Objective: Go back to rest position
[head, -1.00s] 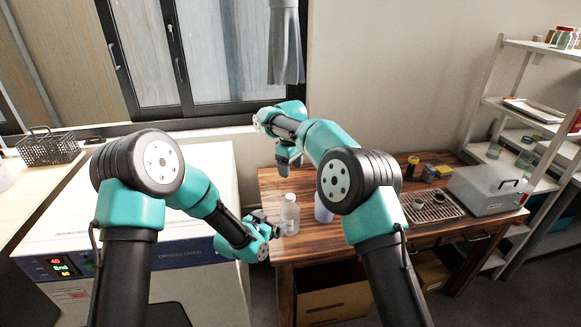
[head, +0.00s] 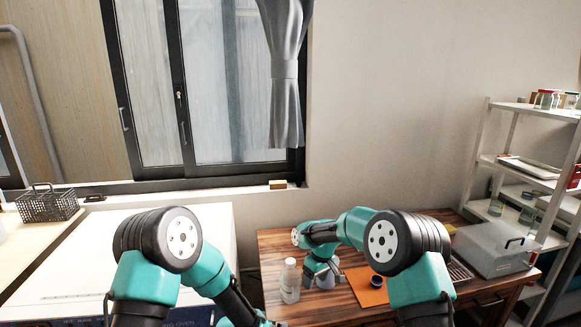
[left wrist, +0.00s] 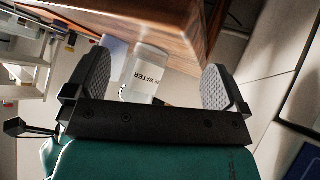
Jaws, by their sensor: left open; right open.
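My right arm reaches over the wooden table, and its gripper (head: 335,270) is small and partly hidden by its own wrist, beside a pale container (head: 327,281). I see no object held in it. My left gripper (left wrist: 155,78) shows in the left wrist view with its two grey padded fingers spread apart. The bottle also stands upright on the table in the head view (head: 290,283). My left gripper is below the head picture's edge.
The wooden table (head: 275,243) carries an orange mat (head: 362,294) with a dark blue round item (head: 377,281), and a clear lidded box (head: 495,251). The white drying oven (head: 75,265) is at left. A shelf rack (head: 485,165) stands at right.

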